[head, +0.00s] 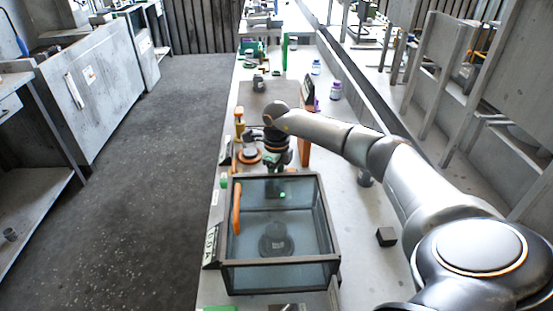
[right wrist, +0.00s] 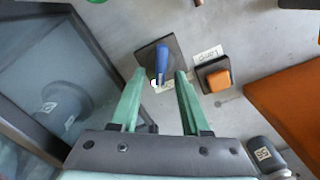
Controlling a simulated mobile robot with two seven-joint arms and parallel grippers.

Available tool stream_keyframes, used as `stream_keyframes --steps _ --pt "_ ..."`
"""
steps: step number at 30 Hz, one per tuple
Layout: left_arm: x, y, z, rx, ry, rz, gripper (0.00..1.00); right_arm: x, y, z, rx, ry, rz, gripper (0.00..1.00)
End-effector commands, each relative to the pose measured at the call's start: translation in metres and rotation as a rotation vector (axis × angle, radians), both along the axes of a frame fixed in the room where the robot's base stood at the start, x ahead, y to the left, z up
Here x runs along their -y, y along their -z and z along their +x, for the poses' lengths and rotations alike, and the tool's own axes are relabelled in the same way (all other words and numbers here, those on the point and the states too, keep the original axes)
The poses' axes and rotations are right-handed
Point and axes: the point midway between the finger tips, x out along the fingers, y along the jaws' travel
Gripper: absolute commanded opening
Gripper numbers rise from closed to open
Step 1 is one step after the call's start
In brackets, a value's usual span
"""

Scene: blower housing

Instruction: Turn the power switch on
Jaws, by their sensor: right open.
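In the right wrist view, a blue lever switch (right wrist: 162,62) stands on a dark square plate (right wrist: 148,52). A pale label beside it is mostly hidden, so I cannot read it. My right gripper (right wrist: 160,76) is open, its green fingers on either side of the lever's lower part in this view; I cannot tell whether they touch it. In the head view the right gripper (head: 279,162) hangs just behind the glass-walled box, and the switch is hidden there. My left gripper is not in view.
An orange button (right wrist: 217,79) on a dark base sits right of the switch, with a label. The glass-walled box (head: 285,262) with a dark weight (head: 276,240) inside stands close by. An orange panel (right wrist: 290,105) is near on the right. A small dark cube (head: 386,236) lies on the bench.

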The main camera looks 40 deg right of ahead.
Motion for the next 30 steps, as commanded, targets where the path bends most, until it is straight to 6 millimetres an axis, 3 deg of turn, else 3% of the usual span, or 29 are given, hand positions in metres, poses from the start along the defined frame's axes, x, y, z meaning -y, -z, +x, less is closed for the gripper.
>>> stream_keyframes --steps 5,21,30 --pt "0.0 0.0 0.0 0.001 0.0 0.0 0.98 0.001 -0.011 0.001 0.002 0.0 0.0 0.46" --pt "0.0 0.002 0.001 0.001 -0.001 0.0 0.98 0.0 -0.113 0.001 0.003 0.001 0.001 0.46" --pt "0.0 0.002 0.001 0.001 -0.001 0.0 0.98 0.0 -0.126 0.0 0.0 0.0 0.0 0.46"
